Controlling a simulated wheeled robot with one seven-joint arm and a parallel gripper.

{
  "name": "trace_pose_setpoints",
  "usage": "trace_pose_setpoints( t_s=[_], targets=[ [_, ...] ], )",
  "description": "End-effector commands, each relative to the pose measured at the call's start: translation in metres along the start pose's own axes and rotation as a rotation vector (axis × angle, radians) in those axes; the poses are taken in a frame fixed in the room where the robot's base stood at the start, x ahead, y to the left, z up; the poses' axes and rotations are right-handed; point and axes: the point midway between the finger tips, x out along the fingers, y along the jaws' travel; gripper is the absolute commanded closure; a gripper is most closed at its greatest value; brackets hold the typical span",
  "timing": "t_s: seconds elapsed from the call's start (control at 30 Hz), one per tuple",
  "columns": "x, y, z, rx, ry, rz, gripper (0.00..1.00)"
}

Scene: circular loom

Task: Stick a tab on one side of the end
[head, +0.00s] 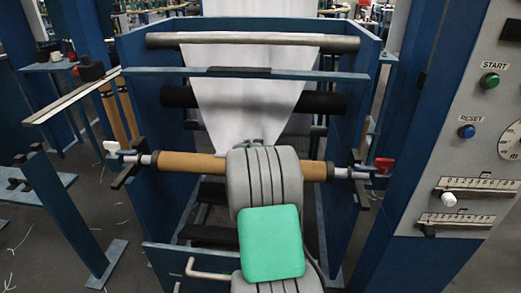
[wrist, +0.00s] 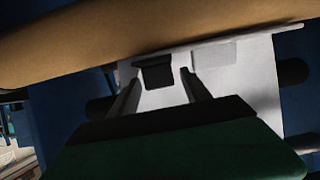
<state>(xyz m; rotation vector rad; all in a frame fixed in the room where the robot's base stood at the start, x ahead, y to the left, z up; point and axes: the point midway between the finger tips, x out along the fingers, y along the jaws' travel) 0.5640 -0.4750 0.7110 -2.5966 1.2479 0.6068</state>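White fabric (head: 245,85) comes down over the upper rollers and narrows towards a brown cardboard tube (head: 190,165). In the wrist view the fabric (wrist: 262,85) hangs below the tube (wrist: 150,40), its edge running along the tube's underside. A pale grey rectangular patch (wrist: 212,54), possibly a tab, lies at that edge. A dark patch (wrist: 155,74) sits left of it; I cannot tell whether it is a tab or shadow. My gripper (wrist: 160,80) is at the fabric end, its two dark fingers apart on either side of the dark patch. In the head view my arm hides the gripper.
Blue loom side walls stand left and right of the tube. A stand with a long pale strip (head: 75,98) is at the left. A control panel (head: 475,120) with green and blue buttons is at the right. A bent pale handle (head: 205,273) is at the lower front.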

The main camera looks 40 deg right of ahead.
Motion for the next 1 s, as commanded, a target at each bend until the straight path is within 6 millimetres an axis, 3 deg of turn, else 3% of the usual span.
trace_pose_setpoints(
  t_s=[0.33,0.7,1.0],
  targets=[
    [-0.004,0.0,-0.001,0.0,0.0,0.0,0.39],
    [-0.071,-0.001,-0.002,-0.001,0.001,-0.001,0.39],
    [-0.078,0.0,0.0,0.0,0.0,0.0,0.39]
  ],
)
